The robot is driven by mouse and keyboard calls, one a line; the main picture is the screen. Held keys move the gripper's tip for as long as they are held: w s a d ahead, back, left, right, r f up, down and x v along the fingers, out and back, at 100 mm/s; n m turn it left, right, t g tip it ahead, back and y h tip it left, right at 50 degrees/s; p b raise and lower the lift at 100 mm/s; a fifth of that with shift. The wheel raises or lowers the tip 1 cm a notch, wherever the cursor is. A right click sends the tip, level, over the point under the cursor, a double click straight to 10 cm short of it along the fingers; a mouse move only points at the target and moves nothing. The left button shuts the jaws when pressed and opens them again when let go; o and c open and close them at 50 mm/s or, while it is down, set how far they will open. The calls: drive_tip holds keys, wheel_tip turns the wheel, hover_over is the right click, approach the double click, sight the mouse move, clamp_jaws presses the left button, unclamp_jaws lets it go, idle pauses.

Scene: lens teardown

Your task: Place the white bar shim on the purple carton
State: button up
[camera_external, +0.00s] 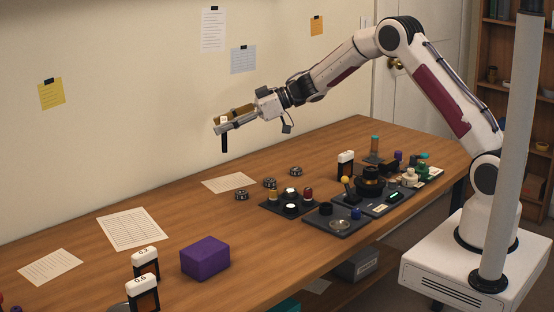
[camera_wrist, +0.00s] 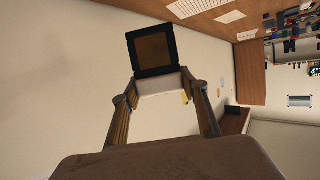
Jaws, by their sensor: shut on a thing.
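My gripper (camera_external: 221,124) is shut on a shim (camera_external: 224,143) with a white bar top and a black lower part, held high above the table toward the back wall. In the wrist view my fingers (camera_wrist: 162,92) close on its white end, and its black frame with a brown middle (camera_wrist: 154,50) points away from me. Any label on it cannot be read. The purple carton (camera_external: 205,258) sits on the near left part of the table, below and apart from my gripper. Its top is bare.
Similar white-topped black pieces marked 0.2 (camera_external: 145,263) and 0.6 (camera_external: 143,294) stand left of the carton. Another (camera_external: 346,164) stands near dark trays (camera_external: 322,228) of lens parts at right. Paper sheets (camera_external: 133,229) lie flat; small dark rings (camera_external: 270,182) sit mid-table.

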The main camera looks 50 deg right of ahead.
drive_tip(key=s+a+r+n+g+y, duration=0.1)
drive_tip(key=s+a+n+g, duration=0.1)
drive_tip(key=s+a, duration=0.6)
drive_tip(key=s+a+n+g+y, duration=0.15)
drive_tip(key=s+a, duration=0.25)
drive_tip(key=a, duration=0.8)
drive_tip(key=s+a+n+g, duration=0.4)
drive_tip(key=s+a, duration=0.4)
drive_tip(key=s, duration=0.5)
drive_tip(key=shift+a+g+y, duration=0.35)
drive_tip(key=shift+a+g, duration=0.05)
drive_tip(key=shift+g, duration=0.25)
drive_tip(key=shift+f, duration=0.1)
wheel_tip(320, 180, down, 6)
drive_tip(key=shift+f, duration=0.15)
drive_tip(key=shift+f, duration=1.85)
drive_tip(key=shift+f, duration=0.1)
